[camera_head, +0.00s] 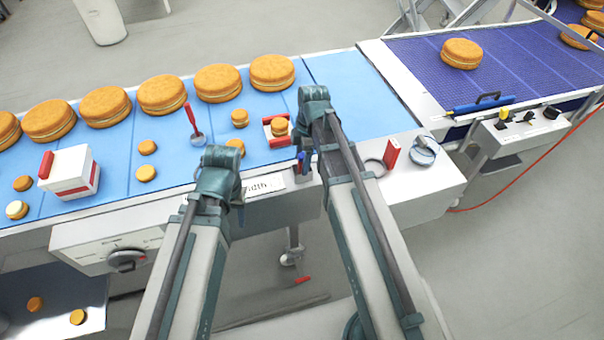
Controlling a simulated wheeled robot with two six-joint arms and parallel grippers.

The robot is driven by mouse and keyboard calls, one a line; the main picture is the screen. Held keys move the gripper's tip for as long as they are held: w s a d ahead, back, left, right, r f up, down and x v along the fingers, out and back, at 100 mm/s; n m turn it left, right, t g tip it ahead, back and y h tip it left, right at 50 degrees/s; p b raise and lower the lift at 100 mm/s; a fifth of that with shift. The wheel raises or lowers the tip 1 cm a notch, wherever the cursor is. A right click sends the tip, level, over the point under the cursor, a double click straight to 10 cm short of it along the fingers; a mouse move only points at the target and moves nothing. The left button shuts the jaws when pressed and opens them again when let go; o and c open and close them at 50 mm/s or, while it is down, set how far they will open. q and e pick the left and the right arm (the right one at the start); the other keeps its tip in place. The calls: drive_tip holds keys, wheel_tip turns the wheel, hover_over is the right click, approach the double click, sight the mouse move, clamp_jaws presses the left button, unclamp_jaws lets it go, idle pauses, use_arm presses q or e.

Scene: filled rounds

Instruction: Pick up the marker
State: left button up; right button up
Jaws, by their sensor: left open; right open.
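I cannot make out a marker for certain. A thin red stick (190,115) stands tilted on the blue belt, with a small round grey-white piece at its foot. A small dark blue upright thing (301,162) shows by the belt's front edge, close to my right gripper; I cannot tell whether it is a marker. My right gripper (306,168) is open, over the front edge, partly hidden by its own wrist. My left gripper (240,214) is open, near the front panel and mostly hidden under its wrist. I see nothing held in either.
Large filled rounds (163,95) line the back of the blue belt (350,90); smaller ones lie nearer. A red-and-white box (70,173) stands left, a red-and-white tray (271,136) mid-belt. A red block (391,153) and a metal cup (424,150) stand right.

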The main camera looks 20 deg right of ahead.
use_arm(q)
drive_tip(key=shift+f, duration=0.2)
use_arm(e)
drive_tip(key=shift+f, duration=0.2)
clamp_jaws()
use_arm(q)
drive_tip(key=shift+r, duration=0.1)
use_arm(e)
drive_tip(key=shift+r, duration=0.1)
